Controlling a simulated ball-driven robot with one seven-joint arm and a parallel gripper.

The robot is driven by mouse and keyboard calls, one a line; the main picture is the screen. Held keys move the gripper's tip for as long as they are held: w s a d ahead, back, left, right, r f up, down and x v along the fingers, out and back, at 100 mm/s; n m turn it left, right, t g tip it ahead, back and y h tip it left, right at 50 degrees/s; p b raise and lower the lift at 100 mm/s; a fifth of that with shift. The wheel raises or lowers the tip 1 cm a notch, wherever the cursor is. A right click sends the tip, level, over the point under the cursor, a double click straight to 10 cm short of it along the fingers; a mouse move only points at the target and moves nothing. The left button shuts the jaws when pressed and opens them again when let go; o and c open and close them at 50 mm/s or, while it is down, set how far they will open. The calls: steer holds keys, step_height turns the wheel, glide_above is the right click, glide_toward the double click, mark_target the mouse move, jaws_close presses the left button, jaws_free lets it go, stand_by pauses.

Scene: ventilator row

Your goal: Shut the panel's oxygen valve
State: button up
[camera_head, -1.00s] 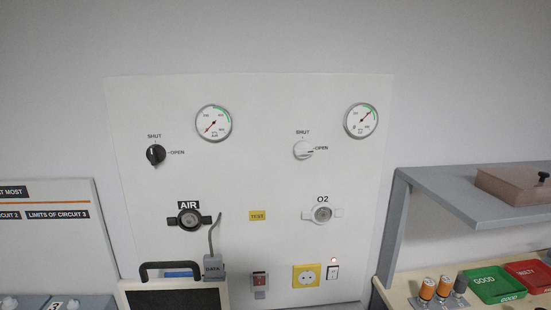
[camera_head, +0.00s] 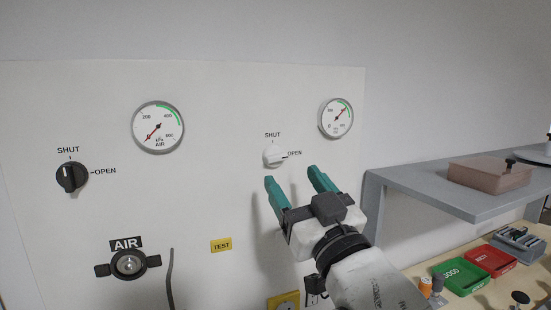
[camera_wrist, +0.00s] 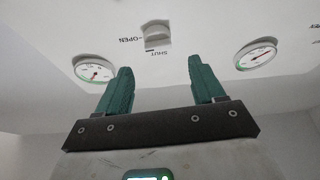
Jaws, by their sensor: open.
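The oxygen valve is a white knob (camera_head: 273,156) on the upright white panel (camera_head: 215,200), below and left of the right gauge. Its dark pointer mark is turned toward the OPEN label. In the wrist view the knob (camera_wrist: 157,36) appears beyond and between my fingertips. My gripper (camera_head: 291,176) has two green fingers, spread apart and empty. In the head view the fingers are just below the knob, apart from it. The O2 outlet is hidden behind my gripper and arm.
The black air knob (camera_head: 71,177), air gauge (camera_head: 158,127) and AIR outlet (camera_head: 128,264) are at left. The oxygen gauge (camera_head: 336,118) is right of the knob. A grey shelf (camera_head: 440,195) juts out at right above a bench with green (camera_head: 461,276) and red (camera_head: 491,261) trays.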

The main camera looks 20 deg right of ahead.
mark_target(278, 156)
steer(key=p+x, duration=0.1)
steer(key=x, duration=0.5)
steer(key=shift+w+d, duration=0.1)
steer(key=shift+w, duration=0.15)
steer(key=shift+c, duration=0.4)
steer(key=c, duration=1)
